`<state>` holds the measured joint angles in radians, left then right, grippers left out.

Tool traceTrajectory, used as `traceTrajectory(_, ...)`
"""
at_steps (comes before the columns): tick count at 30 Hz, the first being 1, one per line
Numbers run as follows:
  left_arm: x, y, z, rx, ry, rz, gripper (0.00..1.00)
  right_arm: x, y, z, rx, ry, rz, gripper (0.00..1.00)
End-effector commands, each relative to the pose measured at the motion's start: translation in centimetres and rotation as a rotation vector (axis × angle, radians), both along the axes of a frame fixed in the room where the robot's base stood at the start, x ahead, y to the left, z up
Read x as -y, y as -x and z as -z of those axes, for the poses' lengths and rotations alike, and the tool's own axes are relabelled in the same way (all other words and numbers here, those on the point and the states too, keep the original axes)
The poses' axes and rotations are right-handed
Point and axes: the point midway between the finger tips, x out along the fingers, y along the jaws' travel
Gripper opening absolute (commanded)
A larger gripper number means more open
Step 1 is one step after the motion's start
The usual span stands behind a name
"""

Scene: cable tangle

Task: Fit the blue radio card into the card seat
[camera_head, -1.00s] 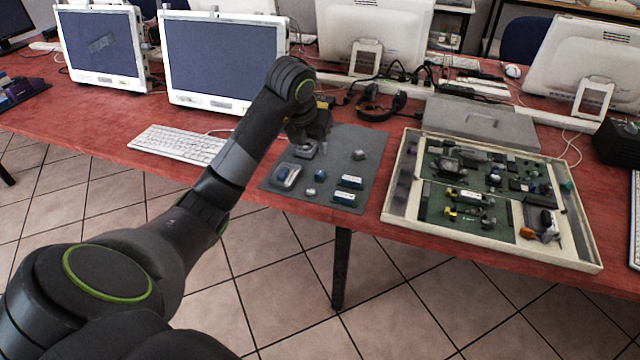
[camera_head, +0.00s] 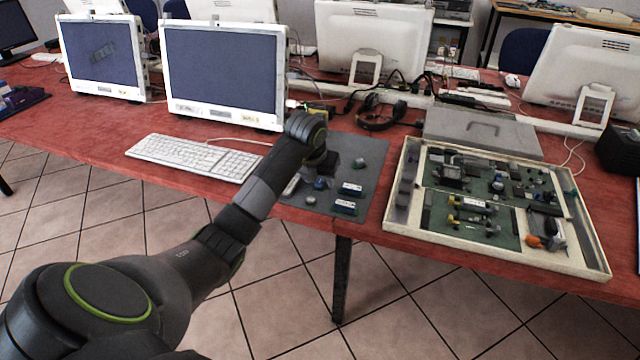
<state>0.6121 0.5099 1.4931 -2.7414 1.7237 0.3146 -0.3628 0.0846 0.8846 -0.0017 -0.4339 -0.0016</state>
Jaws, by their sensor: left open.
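Two small blue-and-white cards lie on the grey mat (camera_head: 372,185): an upper one (camera_head: 351,189) and a lower one (camera_head: 345,207). I cannot tell which is the radio card. My left gripper (camera_head: 326,166) is over the mat, up and left of these cards, and nothing shows held in it. Its dark fingers are small and hard to make out. The green boards in the shallow cream tray (camera_head: 405,222) carry several parts; the card seat is too small to pick out there. My right gripper is not in view.
A white keyboard (camera_head: 190,157) lies left of the mat, with monitors behind. A grey lidded case (camera_head: 482,132) and headphones (camera_head: 378,113) lie behind the mat and tray. Small parts share the mat, some hidden by my arm. An orange part (camera_head: 533,241) lies in the tray.

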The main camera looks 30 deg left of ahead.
Motion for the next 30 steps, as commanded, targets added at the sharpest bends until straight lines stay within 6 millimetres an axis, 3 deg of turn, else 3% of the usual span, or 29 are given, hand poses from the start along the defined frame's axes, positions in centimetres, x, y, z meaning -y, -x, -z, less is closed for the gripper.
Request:
traceTrajectory(8, 0.0, -0.1, 0.3, 0.000, -0.001, 0.000, 0.44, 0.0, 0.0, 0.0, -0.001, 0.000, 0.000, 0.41)
traceTrajectory(18, 0.0, -0.1, 0.3, 0.000, -0.001, 0.000, 0.01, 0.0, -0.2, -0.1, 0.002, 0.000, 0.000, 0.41)
traceTrajectory(25, -0.1, -0.1, -0.1, 0.002, 0.000, 0.000, 0.01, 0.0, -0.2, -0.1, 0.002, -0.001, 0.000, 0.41)
traceTrajectory(30, -0.1, -0.2, -2.8, 0.006, -0.002, 0.000, 0.01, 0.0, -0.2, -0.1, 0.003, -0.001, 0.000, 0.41)
